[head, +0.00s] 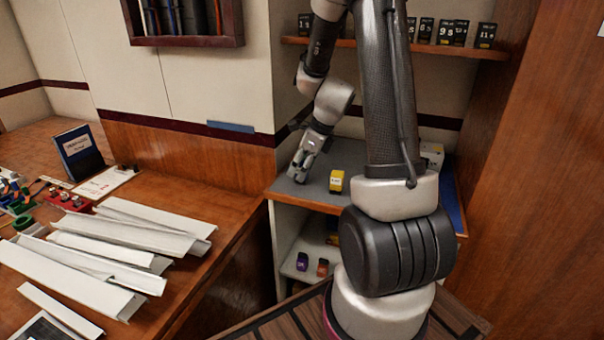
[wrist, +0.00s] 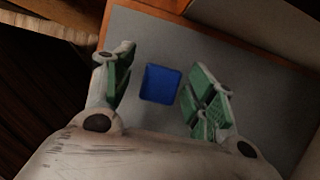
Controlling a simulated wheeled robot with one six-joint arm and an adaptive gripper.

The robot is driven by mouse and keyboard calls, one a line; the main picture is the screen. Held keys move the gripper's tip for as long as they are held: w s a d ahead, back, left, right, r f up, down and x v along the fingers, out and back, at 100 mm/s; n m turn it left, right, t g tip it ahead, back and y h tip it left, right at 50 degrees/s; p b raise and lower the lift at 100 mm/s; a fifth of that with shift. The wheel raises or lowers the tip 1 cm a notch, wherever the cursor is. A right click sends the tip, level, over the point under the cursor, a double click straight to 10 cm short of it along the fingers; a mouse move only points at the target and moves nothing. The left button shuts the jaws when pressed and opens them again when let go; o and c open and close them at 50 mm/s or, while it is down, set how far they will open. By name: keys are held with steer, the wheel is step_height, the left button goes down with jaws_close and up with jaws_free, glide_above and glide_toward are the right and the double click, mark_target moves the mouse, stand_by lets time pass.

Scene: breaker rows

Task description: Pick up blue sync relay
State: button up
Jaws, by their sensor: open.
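The blue relay (wrist: 160,84) is a small blue block on the grey shelf top (wrist: 220,60) in the wrist view. My gripper (wrist: 162,92) is open, with one green-padded finger on each side of the relay. The left finger is apart from the block and the right finger is close to its right side. How high the fingertips are above the surface is hard to tell. In the head view my gripper (head: 300,168) reaches down to the left part of the grey shelf; the blue relay cannot be made out there.
A yellow block (head: 336,182) stands on the shelf right of my gripper. A purple block (head: 302,261) and an orange-brown block (head: 322,267) sit on the shelf below. Several black numbered blocks (head: 452,32) line the upper shelf. White channels (head: 120,235) cover the wooden bench at left.

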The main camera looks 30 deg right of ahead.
steer(key=c, duration=1.1)
steer(key=shift+r, duration=0.1)
